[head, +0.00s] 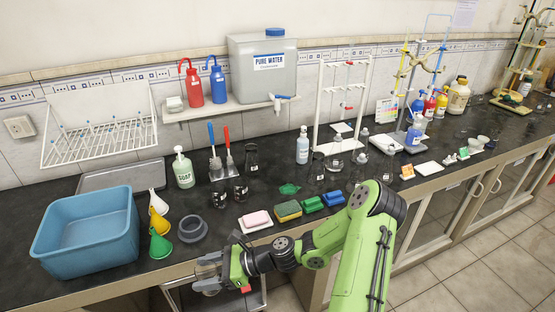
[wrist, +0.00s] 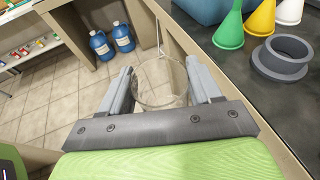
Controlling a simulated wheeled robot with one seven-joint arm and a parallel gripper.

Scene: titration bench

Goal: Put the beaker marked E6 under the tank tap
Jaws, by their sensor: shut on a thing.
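My gripper (wrist: 161,90) is shut on a clear glass beaker (wrist: 160,82), which sits between the two grey fingers. No E6 mark can be read on it. In the head view my gripper (head: 208,274) holds the beaker off the bench's front edge, over the floor, at lower left. The water tank (head: 263,72), labelled PURE WATER, stands on a wall shelf at the back. Its white tap (head: 281,99) sticks out at the tank's lower right. The black bench top below the tap shows no beaker directly beneath it.
A blue tub (head: 86,230) fills the bench's left end. Funnels (head: 160,243) and a grey ring (head: 193,229) stand beside it. Blue jugs (wrist: 101,45) stand on the floor.

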